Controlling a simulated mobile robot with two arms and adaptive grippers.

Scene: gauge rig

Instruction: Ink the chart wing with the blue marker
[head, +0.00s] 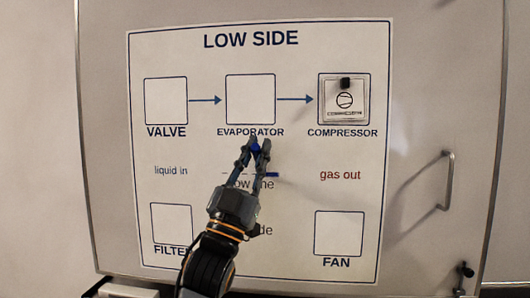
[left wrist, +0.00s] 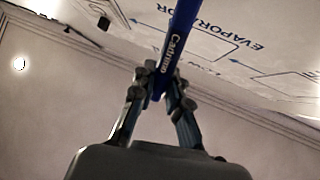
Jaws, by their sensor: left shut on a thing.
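The chart (head: 300,160) is a white sheet headed LOW SIDE with labelled outline boxes, on a pale panel. My left gripper (head: 257,150) is in front of the chart, just below the word EVAPORATOR, with its fingers closed on the blue marker (head: 256,147). In the left wrist view the marker (left wrist: 178,38) stands out between the fingertips (left wrist: 160,88), with white lettering on its barrel. A short thick blue mark (head: 272,175) shows right of the fingers, beside a thin line across the chart. I cannot tell whether the marker tip touches the chart. My right gripper is out of view.
A COMPRESSOR tile (head: 344,100) with a black knob sits in the upper right box. The VALVE (head: 166,101), EVAPORATOR (head: 250,99) and FAN (head: 339,233) boxes are empty. A metal handle (head: 447,180) sticks out right of the chart. A dark latch (head: 464,272) is at lower right.

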